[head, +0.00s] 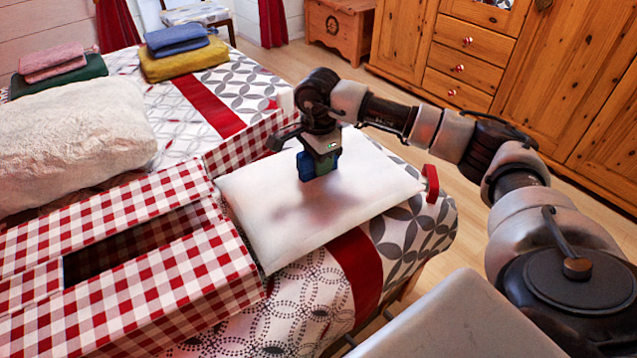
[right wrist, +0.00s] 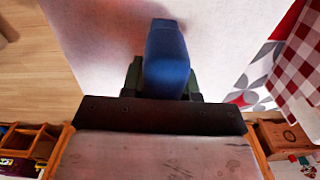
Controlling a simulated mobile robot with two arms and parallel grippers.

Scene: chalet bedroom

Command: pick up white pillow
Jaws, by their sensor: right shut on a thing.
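The white pillow (head: 370,185) lies nearly flat at the bed's near right corner, against the red-and-white checked box. It also fills the upper middle of the right wrist view (right wrist: 110,45). A soft shadow of the arm falls on the pillow. My left gripper is out of view.
The checked box (head: 185,285) with a dark opening stands left of the pillow. A fluffy cream pillow (head: 75,135) and folded yellow (head: 185,62) and green (head: 60,75) textiles lie farther back on the bed. Wooden cabinets (head: 550,75) stand behind, with open floor before them.

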